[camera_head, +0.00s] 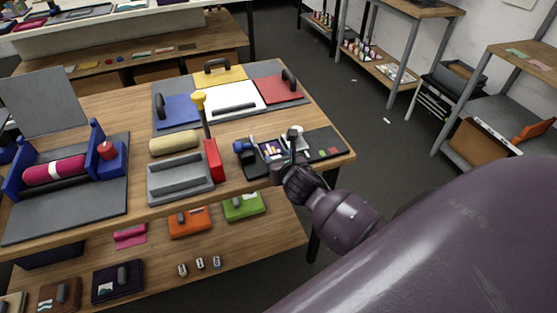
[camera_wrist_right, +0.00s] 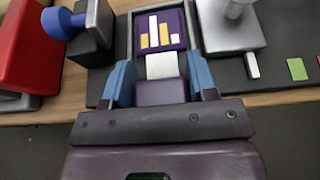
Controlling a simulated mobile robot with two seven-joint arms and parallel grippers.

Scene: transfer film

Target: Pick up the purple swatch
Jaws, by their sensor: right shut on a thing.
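The purple swatch (camera_wrist_right: 175,26) has white and orange bars and lies over a dark tray in the right wrist view, with a pale band (camera_wrist_right: 161,66) and a dark purple part nearer me. In the head view the swatch (camera_head: 269,150) is small, at the front right of the table. My right gripper (camera_wrist_right: 162,85) has its blue fingers on either side of the near part and is shut on it. In the head view this gripper (camera_head: 289,158) is partly hidden by its own wrist. I cannot tell whether the swatch is clear of the tray. My left gripper is not in view.
A blue-knobbed tool (camera_wrist_right: 75,22) and a red block (camera_wrist_right: 28,50) stand left of the swatch. A grey metal stand (camera_wrist_right: 232,35) is close on the right, with a green chip (camera_wrist_right: 297,69) beyond. The wooden table's (camera_head: 335,157) front edge is near.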

